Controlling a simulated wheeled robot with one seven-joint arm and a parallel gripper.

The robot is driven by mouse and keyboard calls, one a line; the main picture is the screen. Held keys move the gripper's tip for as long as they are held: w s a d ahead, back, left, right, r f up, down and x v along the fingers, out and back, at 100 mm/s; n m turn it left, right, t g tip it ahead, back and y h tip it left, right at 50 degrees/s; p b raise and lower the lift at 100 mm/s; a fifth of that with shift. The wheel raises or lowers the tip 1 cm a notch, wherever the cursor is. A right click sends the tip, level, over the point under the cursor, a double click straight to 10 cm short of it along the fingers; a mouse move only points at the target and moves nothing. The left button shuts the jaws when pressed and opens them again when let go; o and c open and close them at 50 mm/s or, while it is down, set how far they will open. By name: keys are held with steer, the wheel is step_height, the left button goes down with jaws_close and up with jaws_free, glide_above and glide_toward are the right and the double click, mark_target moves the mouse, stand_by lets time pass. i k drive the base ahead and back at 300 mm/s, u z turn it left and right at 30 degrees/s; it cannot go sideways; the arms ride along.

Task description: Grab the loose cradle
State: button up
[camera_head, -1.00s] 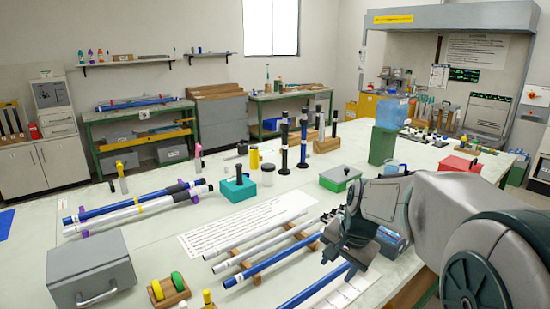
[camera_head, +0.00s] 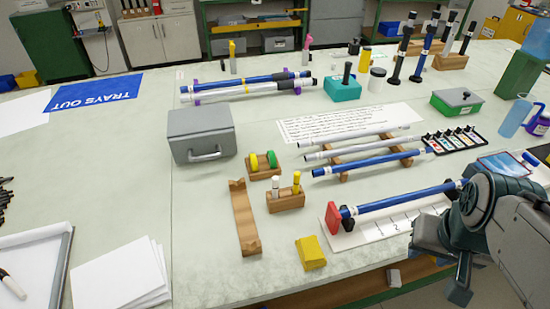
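A loose wooden cradle (camera_head: 243,217) with raised, notched ends lies empty on the pale table, running roughly front to back. It is left of a small wooden block holding two capped markers (camera_head: 286,200). My gripper (camera_head: 452,272) is at the lower right, near the table's front edge, well to the right of the cradle and apart from it. My arm partly hides it, and its finger opening cannot be made out.
A blue rod (camera_head: 400,198) with a red end block (camera_head: 333,218) lies between gripper and cradle. A yellow block (camera_head: 311,253) sits near the front edge. A grey box (camera_head: 201,137) stands behind the cradle. The table left of the cradle is clear up to the papers (camera_head: 122,274).

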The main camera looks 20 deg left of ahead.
mark_target(250, 244)
steer(key=z, duration=1.85)
steer(key=k, duration=1)
steer(key=u, duration=1.4)
